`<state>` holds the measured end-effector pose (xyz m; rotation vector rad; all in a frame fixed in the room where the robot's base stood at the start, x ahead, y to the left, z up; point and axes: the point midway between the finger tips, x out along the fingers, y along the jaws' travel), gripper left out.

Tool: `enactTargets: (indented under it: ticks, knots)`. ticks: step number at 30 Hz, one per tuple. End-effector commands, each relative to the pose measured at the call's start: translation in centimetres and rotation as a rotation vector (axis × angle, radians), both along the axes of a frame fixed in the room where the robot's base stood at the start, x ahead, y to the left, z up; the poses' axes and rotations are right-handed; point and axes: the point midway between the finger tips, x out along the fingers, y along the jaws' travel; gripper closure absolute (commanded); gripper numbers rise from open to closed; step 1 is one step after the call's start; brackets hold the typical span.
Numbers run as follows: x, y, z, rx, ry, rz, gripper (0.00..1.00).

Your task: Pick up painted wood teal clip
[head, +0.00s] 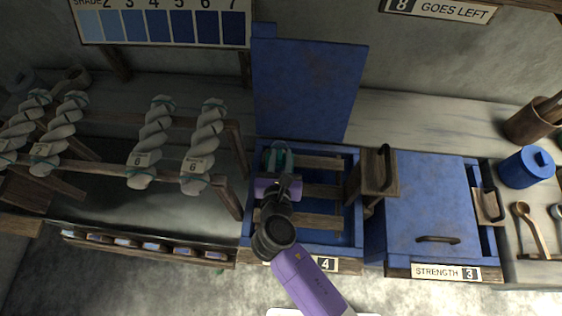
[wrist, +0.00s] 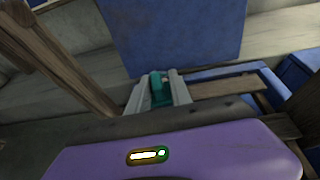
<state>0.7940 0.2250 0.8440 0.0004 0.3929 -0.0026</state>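The teal clip (head: 278,157) is a small painted piece at the back left of the open blue box, by its wooden slats. My gripper (head: 280,160) reaches over the box from the front, with its fingers down around the clip. In the wrist view the clip (wrist: 157,92) lies between the two pale fingers of my gripper (wrist: 158,88). The fingers stand apart with teal between them. I cannot tell whether both press on it. The lower part of the clip is hidden.
The blue box (head: 352,235) has its raised lid (head: 305,85) standing behind. A closed blue box (head: 425,205) with a wooden handle is to the right. A wooden rack with several pale yarn skeins (head: 203,145) stands left. A blue pot (head: 525,168) is far right.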

Motion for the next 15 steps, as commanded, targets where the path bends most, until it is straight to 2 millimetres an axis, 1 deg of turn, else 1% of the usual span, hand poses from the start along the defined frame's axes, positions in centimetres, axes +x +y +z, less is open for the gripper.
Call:
enactTargets:
  ticks: [1, 3, 15]
  knots:
    - [-0.01, 0.0, 0.0, 0.0, 0.0, 0.0, 0.86]
    - [-0.02, 0.0, 0.01, 0.0, 0.0, 0.0, 1.0]
    - [-0.01, 0.0, 0.13, 0.0, -0.001, 0.0, 1.0]
